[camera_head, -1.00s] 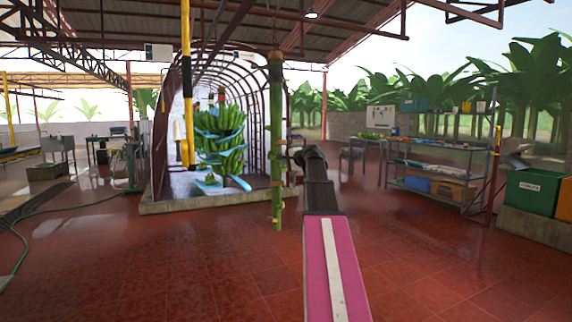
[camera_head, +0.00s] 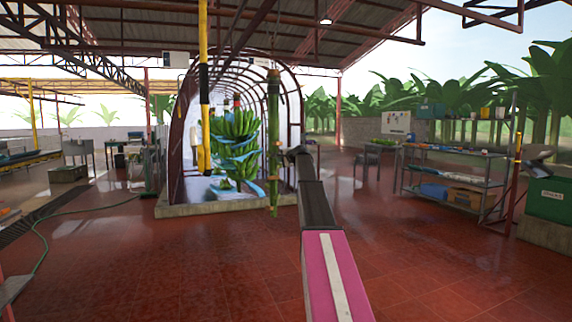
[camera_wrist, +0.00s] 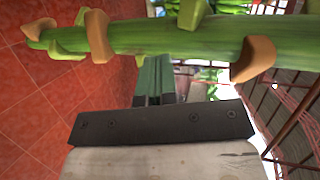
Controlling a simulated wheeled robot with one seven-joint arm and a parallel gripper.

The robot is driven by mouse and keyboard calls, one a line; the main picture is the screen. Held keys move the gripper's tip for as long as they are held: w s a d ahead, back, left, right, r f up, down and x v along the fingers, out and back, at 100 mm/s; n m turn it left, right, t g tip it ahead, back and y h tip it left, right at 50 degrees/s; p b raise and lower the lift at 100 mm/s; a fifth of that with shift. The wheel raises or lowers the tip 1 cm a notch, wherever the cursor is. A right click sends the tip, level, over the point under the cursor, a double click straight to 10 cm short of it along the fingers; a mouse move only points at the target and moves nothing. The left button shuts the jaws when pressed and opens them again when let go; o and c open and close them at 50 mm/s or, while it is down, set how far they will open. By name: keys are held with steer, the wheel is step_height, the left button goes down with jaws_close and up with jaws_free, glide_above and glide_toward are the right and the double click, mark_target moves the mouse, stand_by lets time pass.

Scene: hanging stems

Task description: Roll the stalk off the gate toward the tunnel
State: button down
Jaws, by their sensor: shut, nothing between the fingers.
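The bare green stalk (camera_head: 274,140) hangs upright from the overhead structure, in front of the right side of the arched tunnel (camera_head: 291,85). It carries tan and green stubs. In the wrist view the stalk (camera_wrist: 180,37) crosses the top of the picture. My gripper (camera_head: 288,152) is at the stalk's right side, at about its middle height. In the wrist view my gripper (camera_wrist: 155,60) is shut and empty, its fingertips at the stalk's near edge; I cannot tell whether they touch. A yellow-and-black post (camera_head: 204,90) hangs to the left. I cannot make out the gate clearly.
A banana bunch (camera_head: 238,128) with blue sheets hangs inside the tunnel, left of the stalk. A low concrete kerb (camera_head: 190,208) edges the tunnel. Metal shelves (camera_head: 450,175) and a green bin (camera_head: 548,198) stand at the right. The red tiled floor (camera_head: 220,265) in front is open.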

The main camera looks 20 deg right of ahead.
steer(key=shift+w, duration=2)
